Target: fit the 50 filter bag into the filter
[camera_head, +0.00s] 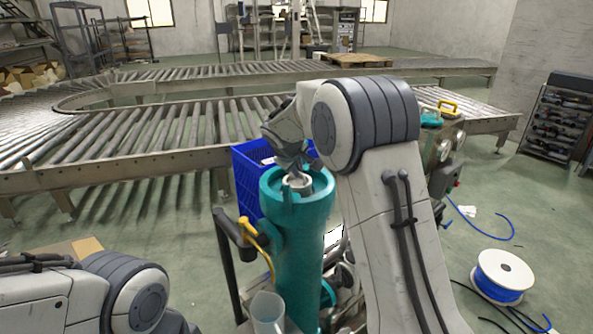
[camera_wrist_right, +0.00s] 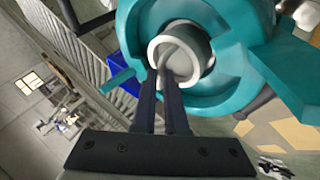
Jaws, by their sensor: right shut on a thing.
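The filter (camera_head: 300,240) is a tall teal cylinder with an open top, standing upright in the middle of the head view. It also fills the upper part of the right wrist view (camera_wrist_right: 235,88). The filter bag shows only as a white ring (camera_head: 303,183) in the filter's mouth; its body and printed number are hidden. In the wrist view the ring (camera_wrist_right: 194,72) sits inside the teal opening. My right gripper (camera_head: 293,171) points down at the mouth, its fingers (camera_wrist_right: 169,62) shut on the ring. My left gripper is out of view; only the left arm shows.
A blue crate (camera_head: 247,188) stands behind the filter, with roller conveyors (camera_head: 150,135) beyond. A clear jug (camera_head: 267,308) is in front of the filter. A yellow handle (camera_head: 256,240) is at its left side. A blue hose spool (camera_head: 502,277) lies on the floor at right.

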